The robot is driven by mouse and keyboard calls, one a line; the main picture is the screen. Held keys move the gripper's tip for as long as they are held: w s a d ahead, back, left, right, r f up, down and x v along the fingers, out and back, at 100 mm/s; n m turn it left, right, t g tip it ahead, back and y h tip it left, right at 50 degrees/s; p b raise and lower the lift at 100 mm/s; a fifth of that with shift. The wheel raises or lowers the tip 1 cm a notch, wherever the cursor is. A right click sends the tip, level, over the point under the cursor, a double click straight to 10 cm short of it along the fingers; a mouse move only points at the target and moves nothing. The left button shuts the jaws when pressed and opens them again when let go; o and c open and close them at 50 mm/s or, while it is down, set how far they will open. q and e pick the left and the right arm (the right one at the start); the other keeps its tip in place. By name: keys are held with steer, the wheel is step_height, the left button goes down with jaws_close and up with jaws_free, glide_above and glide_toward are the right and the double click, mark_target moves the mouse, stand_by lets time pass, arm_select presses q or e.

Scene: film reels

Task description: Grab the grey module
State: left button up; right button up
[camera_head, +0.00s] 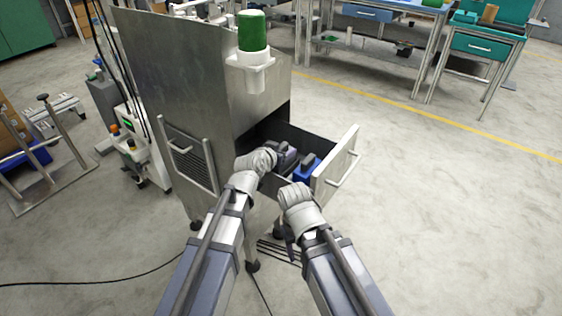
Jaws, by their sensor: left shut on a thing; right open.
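An open metal drawer (337,168) juts out of the steel cabinet and holds dark modules. The grey module (287,157) is in the drawer, left of a blue module (306,171). My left gripper (276,160) reaches into the drawer and is shut on the grey module; my wrist hides part of the grip. My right gripper (290,238) is open and empty, outside and below the drawer front, partly hidden by its own wrist.
The steel cabinet (180,75) stands behind the drawer, with a green-topped container (252,35) mounted on its side. Workbenches (485,47) stand at the back right. A cable (100,284) lies on the floor at left. The floor at right is clear.

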arm_select(q)
jaws_close()
stand_by(0.5)
step_height(320, 180, up, 10)
steer(key=p, duration=1)
